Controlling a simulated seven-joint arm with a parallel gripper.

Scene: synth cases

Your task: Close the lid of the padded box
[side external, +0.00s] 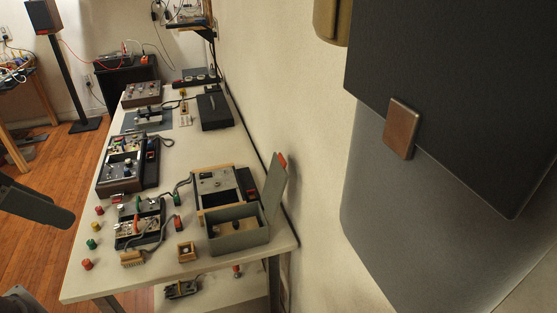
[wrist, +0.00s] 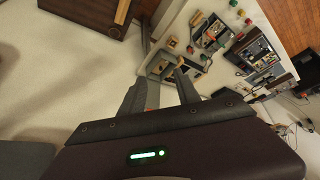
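The padded box (side external: 240,239) is grey-green and stands at the near right corner of the white table in the side view. Its lid (side external: 274,188) is open, standing up and leaning slightly back on the wall side, with a red patch at its top. A dark round item shows inside. In the wrist view, my gripper (wrist: 160,76) has two dark fingers spread apart, with the box area (wrist: 163,66) beyond the tips. A grey strip with a red patch shows between the fingers; it may be the lid, and contact cannot be told. My fingers are not clearly seen in the side view.
A wooden-framed device (side external: 214,184) stands directly behind the box. A small wooden box (side external: 186,250), a cable device (side external: 140,222) and several coloured knobs (side external: 92,244) lie to its left. The wall runs close along the lid side. Large dark panels (side external: 450,90) fill the right foreground.

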